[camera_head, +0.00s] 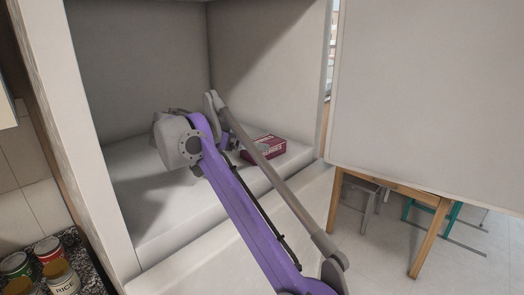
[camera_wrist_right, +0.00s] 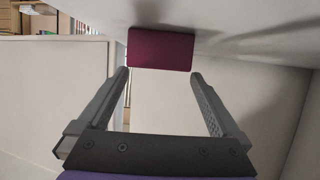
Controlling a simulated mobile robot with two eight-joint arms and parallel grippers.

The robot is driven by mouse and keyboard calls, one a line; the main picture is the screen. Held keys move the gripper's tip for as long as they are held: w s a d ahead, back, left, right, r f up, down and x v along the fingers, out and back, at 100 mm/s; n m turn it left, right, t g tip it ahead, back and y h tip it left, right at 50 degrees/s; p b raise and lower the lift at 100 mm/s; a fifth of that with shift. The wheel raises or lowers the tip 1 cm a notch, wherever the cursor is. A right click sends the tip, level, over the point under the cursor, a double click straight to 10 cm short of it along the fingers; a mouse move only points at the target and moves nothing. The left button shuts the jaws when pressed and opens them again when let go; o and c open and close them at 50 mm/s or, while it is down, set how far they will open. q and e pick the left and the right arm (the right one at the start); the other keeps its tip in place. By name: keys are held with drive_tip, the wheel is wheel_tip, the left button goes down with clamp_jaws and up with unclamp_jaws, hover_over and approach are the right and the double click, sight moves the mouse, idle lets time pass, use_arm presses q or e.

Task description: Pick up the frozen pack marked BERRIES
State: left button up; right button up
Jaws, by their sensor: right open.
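The frozen pack (camera_head: 264,151) is a dark magenta box with pale lettering on its front, too small to read surely. It lies on the white floor of an open compartment, beside my right arm in the head view. In the right wrist view the pack (camera_wrist_right: 161,49) shows as a plain magenta face just beyond the fingertips, roughly centred between them. My right gripper (camera_wrist_right: 160,74) is open, with nothing between its fingers. In the head view its fingers are mostly hidden by my wrist and arm. My left gripper is not in view.
The compartment has a left side wall (camera_head: 100,130), a back wall and a right wall. A large white panel (camera_head: 430,90), seemingly an open door, stands at right. Several cans (camera_head: 62,278) stand on a dark counter at lower left. A wooden table (camera_head: 430,200) is behind the panel.

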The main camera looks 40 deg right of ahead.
sight(263, 142)
drive_tip(key=shift+s+d+f, duration=0.1)
drive_tip(key=shift+s+d, duration=0.15)
drive_tip(key=shift+d, duration=0.25)
drive_tip(key=x, duration=0.4)
drive_tip(key=shift+d, duration=0.3)
drive_tip(key=shift+a, duration=0.1)
drive_tip(key=shift+c, duration=0.6)
clamp_jaws()
